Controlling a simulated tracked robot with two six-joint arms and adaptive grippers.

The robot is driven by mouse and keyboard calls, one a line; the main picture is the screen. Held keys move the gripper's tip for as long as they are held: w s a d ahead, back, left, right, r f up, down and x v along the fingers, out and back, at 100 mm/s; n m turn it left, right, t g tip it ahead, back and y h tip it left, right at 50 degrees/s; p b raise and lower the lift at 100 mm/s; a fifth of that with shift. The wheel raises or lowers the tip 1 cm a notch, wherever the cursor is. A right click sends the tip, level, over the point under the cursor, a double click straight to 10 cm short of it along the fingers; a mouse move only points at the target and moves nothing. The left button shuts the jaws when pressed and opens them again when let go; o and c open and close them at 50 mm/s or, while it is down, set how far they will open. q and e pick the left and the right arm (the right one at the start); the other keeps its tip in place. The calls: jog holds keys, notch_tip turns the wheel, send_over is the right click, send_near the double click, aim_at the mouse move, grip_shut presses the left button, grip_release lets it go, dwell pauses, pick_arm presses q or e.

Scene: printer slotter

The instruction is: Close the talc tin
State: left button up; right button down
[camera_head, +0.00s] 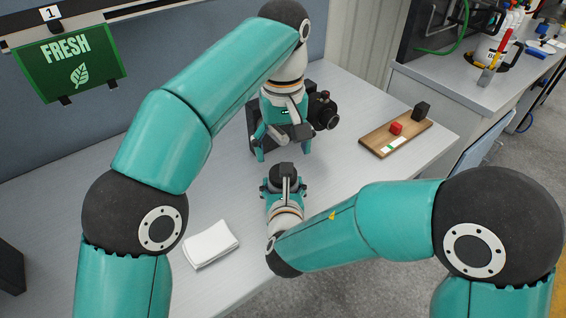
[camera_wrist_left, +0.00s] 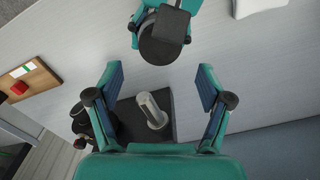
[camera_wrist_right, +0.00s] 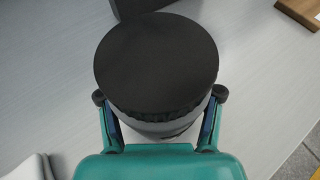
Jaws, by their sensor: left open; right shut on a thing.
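A round container with a flat black top and a greyer side (camera_wrist_right: 155,65) fills the right wrist view; I take it for the talc tin. My right gripper (camera_head: 284,182) is shut on its sides and holds it top outward. Its dark round end also shows in the left wrist view (camera_wrist_left: 160,45). My left gripper (camera_wrist_left: 160,78) is open and empty. In the head view the left gripper (camera_head: 281,143) points down over a black device. Whether the tin's top is fully seated cannot be told.
The black device (camera_head: 322,112) has a round knob-like part; a pale grey cylinder (camera_wrist_left: 152,111) stands on its base. A wooden board (camera_head: 376,143) with a red block (camera_head: 396,128) and a black block (camera_head: 422,110) lies right. The table between is clear.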

pick_arm(q)
jog(key=shift+f, duration=3.05)
jog(key=c, duration=1.2)
jog(key=m, duration=0.4)
jog(key=shift+c, duration=0.2)
jog(key=m, duration=0.4)
jog(key=shift+m, duration=0.3)
jog(key=o, duration=1.3)
